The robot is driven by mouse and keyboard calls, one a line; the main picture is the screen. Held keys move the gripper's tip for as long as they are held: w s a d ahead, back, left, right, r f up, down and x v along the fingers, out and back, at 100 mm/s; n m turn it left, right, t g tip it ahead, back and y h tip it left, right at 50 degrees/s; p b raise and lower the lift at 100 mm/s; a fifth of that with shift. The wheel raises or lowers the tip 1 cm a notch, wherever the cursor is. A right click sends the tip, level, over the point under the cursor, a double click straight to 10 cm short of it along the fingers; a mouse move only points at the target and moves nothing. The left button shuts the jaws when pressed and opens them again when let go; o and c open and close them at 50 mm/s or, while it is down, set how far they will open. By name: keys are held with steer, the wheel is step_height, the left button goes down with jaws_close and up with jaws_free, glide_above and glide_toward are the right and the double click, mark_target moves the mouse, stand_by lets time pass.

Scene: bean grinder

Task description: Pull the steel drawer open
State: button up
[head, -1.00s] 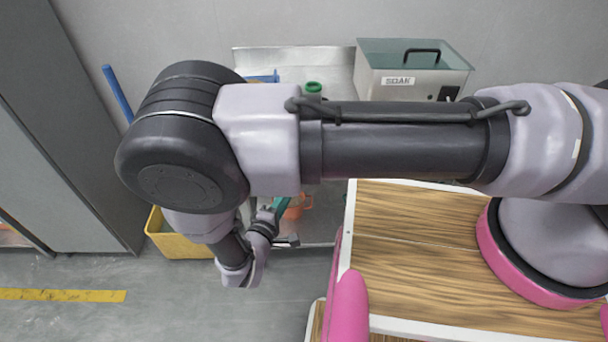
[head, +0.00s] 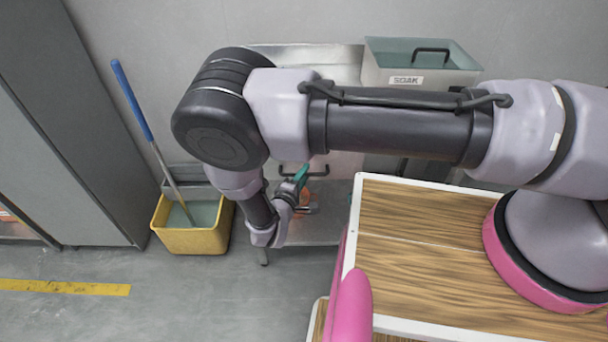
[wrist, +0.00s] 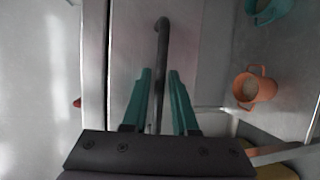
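The steel drawer's front (head: 335,165) shows below the worktop in the head view, partly hidden by my arm. It has a dark bar handle (head: 318,173). In the wrist view the drawer front (wrist: 125,50) is a grey panel, and the handle (wrist: 162,45) runs away from me between my fingers. My gripper (wrist: 160,75) has two teal fingers, one on each side of the handle, with gaps visible. In the head view my gripper (head: 301,178) is at the handle's left part. The drawer looks closed.
An orange mug (wrist: 255,88) and a teal mug (wrist: 268,10) stand to the right in the wrist view. A yellow mop bucket (head: 193,238) stands left of my gripper. A SOAK box (head: 420,66) is on the worktop. The floor at front left is clear.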

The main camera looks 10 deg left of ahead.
jaws_close()
stand_by(1.3)
